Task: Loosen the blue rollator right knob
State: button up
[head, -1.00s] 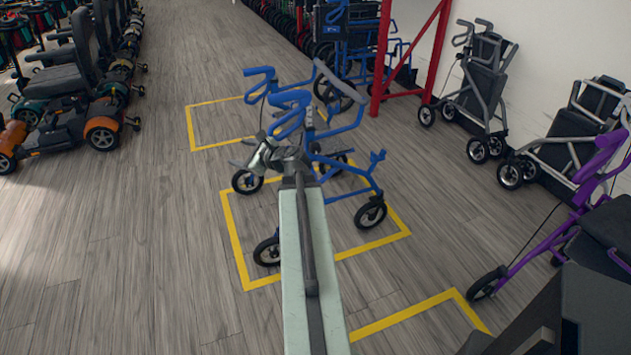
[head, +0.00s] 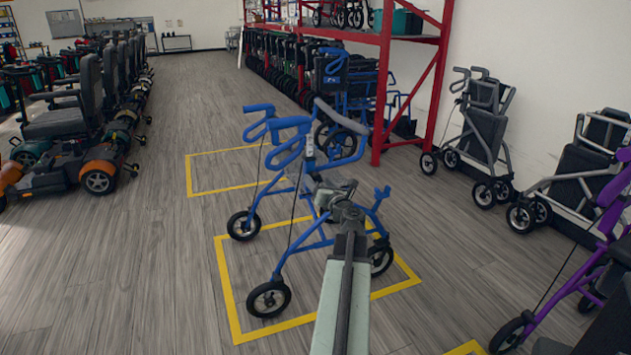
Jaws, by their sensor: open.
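The blue rollator (head: 318,243) stands upright on its wheels in a yellow floor outline in the head view. Its blue handles (head: 290,123) and a curved grey bar (head: 341,117) are at its top. The right knob is too small or hidden to make out. My gripper (head: 333,188) is open, with nothing visible in it. It appears in front of the right part of the frame, below the handles; I cannot tell whether it touches the frame. My gripper and arm hide part of the frame's right side.
A purple rollator (head: 588,262) stands at the lower right, and grey rollators (head: 487,133) line the right wall. A red rack (head: 412,82) stands behind with more blue equipment. Scooters (head: 72,167) line the left. The floor between (head: 130,270) is clear.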

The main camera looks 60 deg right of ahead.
aim_at(317, 179)
jog(key=x, duration=0.3)
jog(key=shift+w, duration=0.1)
